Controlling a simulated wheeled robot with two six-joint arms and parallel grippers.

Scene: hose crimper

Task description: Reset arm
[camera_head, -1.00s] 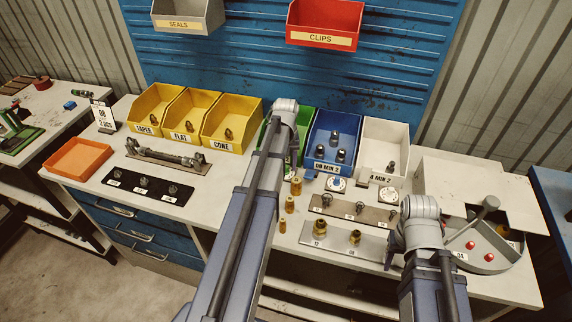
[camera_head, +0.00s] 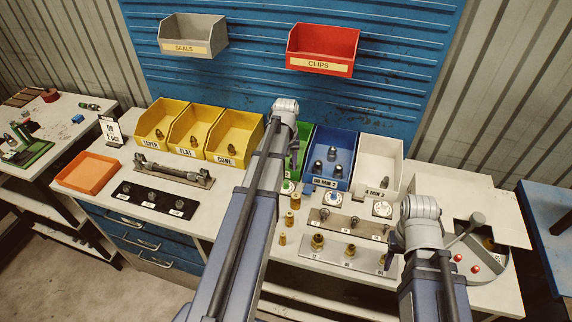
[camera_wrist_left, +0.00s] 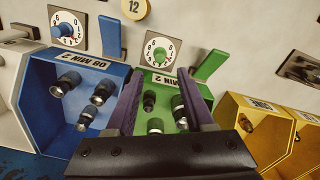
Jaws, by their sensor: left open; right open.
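My left arm reaches up the middle of the head view, its wrist in front of the green bin (camera_head: 304,145). Dark fittings lie in the bin. My right arm comes up at the lower right of the head view. Its gripper (camera_head: 391,252) is mostly hidden by the wrist, beside the front fitting plate (camera_head: 333,261). I see nothing held there.
Yellow bins (camera_head: 228,160), a blue bin (camera_head: 352,142) and a white bin (camera_head: 397,158) line the back of the bench. An orange tray (camera_head: 88,174) sits left. A grey round machine (camera_head: 482,262) stands close to my right wrist. Brass fittings (camera_head: 283,239) stand between the arms.

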